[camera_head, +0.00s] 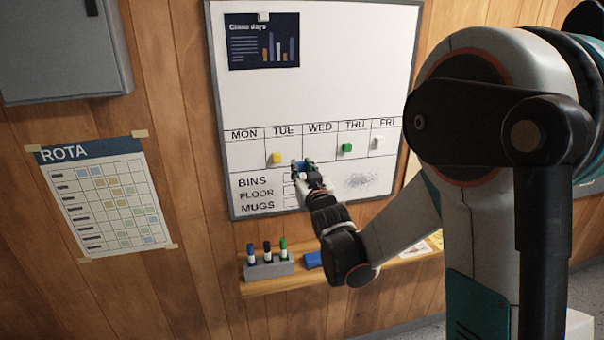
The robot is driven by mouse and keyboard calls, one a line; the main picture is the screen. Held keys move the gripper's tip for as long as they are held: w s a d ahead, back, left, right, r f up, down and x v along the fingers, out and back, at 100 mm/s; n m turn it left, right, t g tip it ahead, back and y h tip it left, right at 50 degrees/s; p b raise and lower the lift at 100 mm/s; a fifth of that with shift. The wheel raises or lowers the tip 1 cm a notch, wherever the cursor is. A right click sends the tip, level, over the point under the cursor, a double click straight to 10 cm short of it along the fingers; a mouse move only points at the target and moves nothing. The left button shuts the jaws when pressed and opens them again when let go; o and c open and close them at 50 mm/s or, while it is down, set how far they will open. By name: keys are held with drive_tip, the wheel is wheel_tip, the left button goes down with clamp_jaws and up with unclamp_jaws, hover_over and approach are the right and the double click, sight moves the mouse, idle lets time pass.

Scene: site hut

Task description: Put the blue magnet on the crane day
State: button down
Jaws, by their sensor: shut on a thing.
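The whiteboard (320,95) has a row of day boxes marked MON to FRI. My gripper (303,166) is at the board, around the lower edge of the WED box. It is shut on the blue magnet (301,165), of which only a small part shows between the fingers. I cannot tell whether the magnet touches the board. The "Crane days" sheet (240,55) hangs at the board's top left and shows a bar chart; its day labels are too small to read.
A yellow magnet (277,158) is in the TUE box, a green one (347,148) in THU and a white one (380,142) in FRI. A wooden shelf (300,283) below holds a pen holder (268,269) and a blue block (313,260). A ROTA sheet (107,200) hangs left.

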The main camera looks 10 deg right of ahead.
drive_tip(key=p, duration=0.1)
approach(293, 151)
drive_tip(key=shift+w, duration=2.45)
drive_tip(key=shift+s+b, duration=0.1)
drive_tip(key=shift+b, duration=0.45)
drive_tip(key=shift+w, duration=0.95)
idle(0.9)
drive_tip(key=shift+b, duration=0.3)
idle(1.4)
drive_tip(key=c, duration=1.3)
unclamp_jaws()
drive_tip(key=shift+s, duration=0.2)
